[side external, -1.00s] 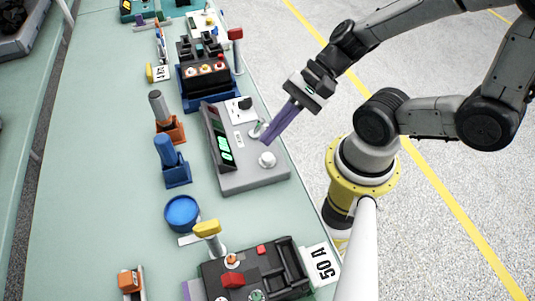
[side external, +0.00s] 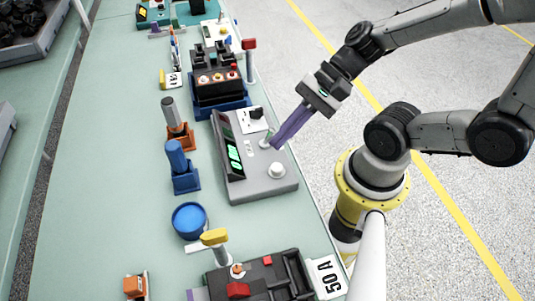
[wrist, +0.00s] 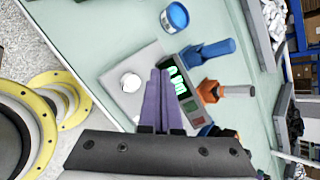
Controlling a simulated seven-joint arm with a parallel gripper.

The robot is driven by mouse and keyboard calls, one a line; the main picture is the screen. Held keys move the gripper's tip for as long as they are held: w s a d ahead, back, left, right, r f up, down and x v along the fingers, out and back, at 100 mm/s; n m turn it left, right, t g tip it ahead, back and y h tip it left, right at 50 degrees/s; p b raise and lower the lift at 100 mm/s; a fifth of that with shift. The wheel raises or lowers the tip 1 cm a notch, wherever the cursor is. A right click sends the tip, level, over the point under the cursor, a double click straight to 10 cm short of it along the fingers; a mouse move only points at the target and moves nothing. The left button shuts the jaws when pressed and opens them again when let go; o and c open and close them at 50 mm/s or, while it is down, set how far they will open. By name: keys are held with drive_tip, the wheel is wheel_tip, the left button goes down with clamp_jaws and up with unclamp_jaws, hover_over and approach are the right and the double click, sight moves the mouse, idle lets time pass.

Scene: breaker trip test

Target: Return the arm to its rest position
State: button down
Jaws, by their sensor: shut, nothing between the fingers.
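My gripper (side external: 276,144) has long purple fingers pressed together with nothing between them. It points down over the grey test unit (side external: 262,186), close to a small lever (side external: 266,141) on its top; I cannot tell whether they touch. The unit has a lit green display (side external: 235,158) and a round white knob (side external: 277,170). In the wrist view my shut fingers (wrist: 160,76) reach over the unit, between the white knob (wrist: 131,83) and the green display (wrist: 177,83). My arm reaches in from the upper right.
Left of the unit are a blue-handled tool (side external: 177,155) in a stand, a grey-handled tool (side external: 169,110) in an orange stand and a blue round container (side external: 189,220). Breaker blocks stand behind (side external: 218,88) and in front (side external: 270,283).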

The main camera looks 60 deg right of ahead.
drive_tip(key=s+d+r+n+h, duration=0.2)
drive_tip(key=d+r+n+h, duration=0.5)
drive_tip(key=n, duration=0.8)
wheel_tip(320, 180, up, 2)
drive_tip(key=d, duration=0.2)
drive_tip(key=shift+s+d+n+t+h, duration=0.15)
drive_tip(key=shift+d+n+t+h, duration=0.15)
drive_tip(key=shift+d+h, duration=0.1)
